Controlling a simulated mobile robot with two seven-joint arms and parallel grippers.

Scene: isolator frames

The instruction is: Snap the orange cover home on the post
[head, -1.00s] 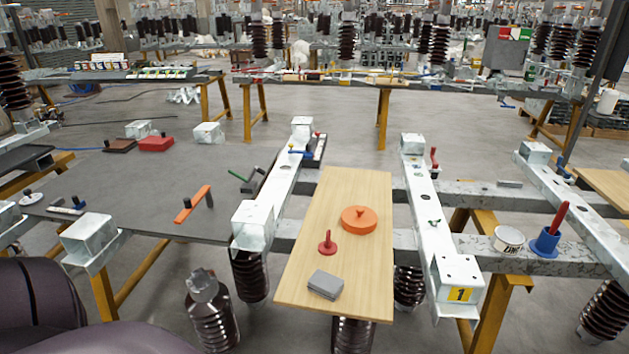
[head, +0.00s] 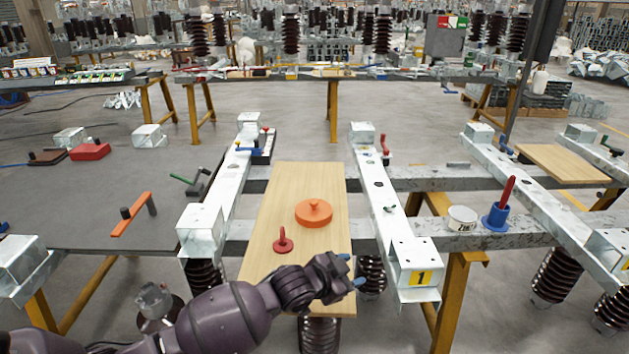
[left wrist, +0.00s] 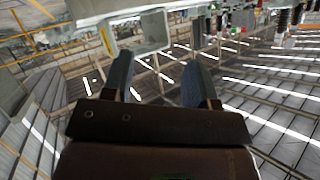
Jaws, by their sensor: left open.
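The orange cover (head: 314,213), a round flat disc with a small knob on top, lies on the wooden board (head: 270,215). A red piece (head: 283,241) with a round base and a short upright stem, which may be the post, stands in front of it to the left, apart from it. My left gripper (head: 353,269) is over the near right part of the board, in front of the cover. Its blue-tipped fingers are apart, and in the left wrist view (left wrist: 160,80) nothing is between them. My right gripper is not in view.
White metal beams (head: 385,195) run along both sides of the board. A blue holder with a red rod (head: 497,214) and a white tub (head: 462,218) stand on the right crossbeam. An orange bar (head: 131,215) lies on the grey table at left.

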